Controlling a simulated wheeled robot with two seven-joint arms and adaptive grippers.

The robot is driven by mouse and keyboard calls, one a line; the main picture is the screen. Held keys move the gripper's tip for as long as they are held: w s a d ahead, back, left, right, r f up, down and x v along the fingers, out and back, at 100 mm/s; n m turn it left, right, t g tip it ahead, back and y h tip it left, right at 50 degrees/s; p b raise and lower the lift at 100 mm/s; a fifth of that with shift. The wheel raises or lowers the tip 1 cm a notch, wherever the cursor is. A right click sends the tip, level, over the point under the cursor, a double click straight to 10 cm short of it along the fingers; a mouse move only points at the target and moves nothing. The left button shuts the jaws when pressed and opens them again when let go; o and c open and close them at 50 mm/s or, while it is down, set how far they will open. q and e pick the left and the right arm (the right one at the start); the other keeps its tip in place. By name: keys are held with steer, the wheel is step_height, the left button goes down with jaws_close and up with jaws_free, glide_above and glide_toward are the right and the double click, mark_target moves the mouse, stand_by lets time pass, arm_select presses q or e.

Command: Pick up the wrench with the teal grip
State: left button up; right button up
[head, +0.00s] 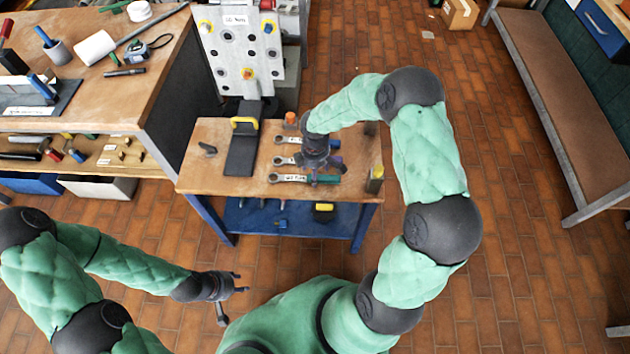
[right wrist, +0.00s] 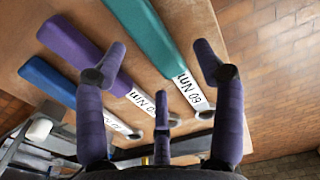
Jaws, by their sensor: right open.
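The wrench with the teal grip (head: 322,179) lies flat on the small wooden table, nearest its front edge. In the right wrist view its teal grip (right wrist: 146,32) is at the top, and its pale shank with a printed label runs down behind one finger. My right gripper (head: 322,162) is over the wrenches, partly hidden by its own wrist in the head view.
A purple-grip wrench (right wrist: 75,45) and a blue-grip wrench (right wrist: 45,80) lie beside the teal one. A black stand with a yellow handle (head: 244,124) is left on the table. A yellow-topped block (head: 375,178) stands at the right edge. A cluttered workbench (head: 165,80) is at the left.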

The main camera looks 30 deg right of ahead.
steer(key=shift+f, duration=0.85)
steer(key=shift+r, duration=0.1)
jaws_close()
